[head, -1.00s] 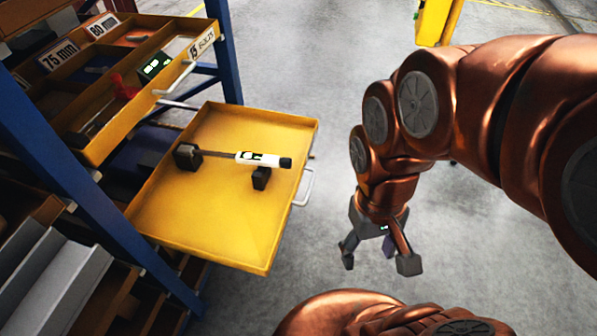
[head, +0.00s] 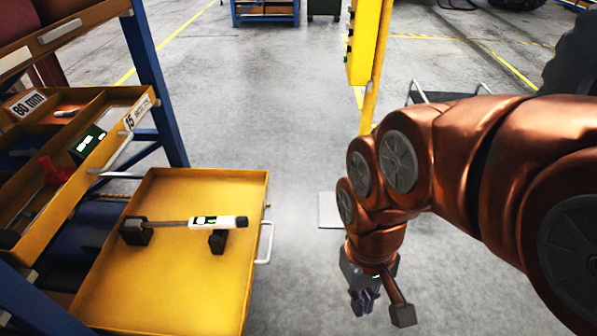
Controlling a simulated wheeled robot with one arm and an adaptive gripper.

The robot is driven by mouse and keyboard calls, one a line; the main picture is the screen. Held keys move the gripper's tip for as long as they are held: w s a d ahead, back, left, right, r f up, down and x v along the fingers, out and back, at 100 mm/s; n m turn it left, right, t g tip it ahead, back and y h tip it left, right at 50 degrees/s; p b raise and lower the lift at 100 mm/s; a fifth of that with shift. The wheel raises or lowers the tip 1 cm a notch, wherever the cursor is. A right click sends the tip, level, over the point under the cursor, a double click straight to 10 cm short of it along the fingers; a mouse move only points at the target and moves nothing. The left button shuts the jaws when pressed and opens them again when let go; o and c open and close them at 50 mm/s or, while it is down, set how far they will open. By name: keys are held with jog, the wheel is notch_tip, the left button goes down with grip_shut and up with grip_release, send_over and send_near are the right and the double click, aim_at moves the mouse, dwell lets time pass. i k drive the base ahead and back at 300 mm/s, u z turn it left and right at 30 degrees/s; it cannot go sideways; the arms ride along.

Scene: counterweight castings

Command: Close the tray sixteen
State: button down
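A yellow tray (head: 175,290) is pulled far out of the blue rack at lower left. Its number label is not in view, so I cannot read whether it is sixteen; it sits below a drawer labelled 15 (head: 70,195). A white bar handle (head: 264,243) is on its right-hand side. A white tool with a dark shaft (head: 215,222) lies in it across two dark blocks. My gripper (head: 382,309) is open and empty, pointing down, right of the handle and apart from it.
Drawer 15 also stands partly out, with a red item and a boxed device in it. A blue rack post (head: 160,90) rises behind the tray. A yellow post (head: 370,60) stands ahead. Grey floor (head: 270,130) is clear between the tray and my arm.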

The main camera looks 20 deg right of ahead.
aim_at(162, 281)
jog(key=z, duration=0.85)
jog(key=i, duration=0.85)
jog(key=u, duration=2)
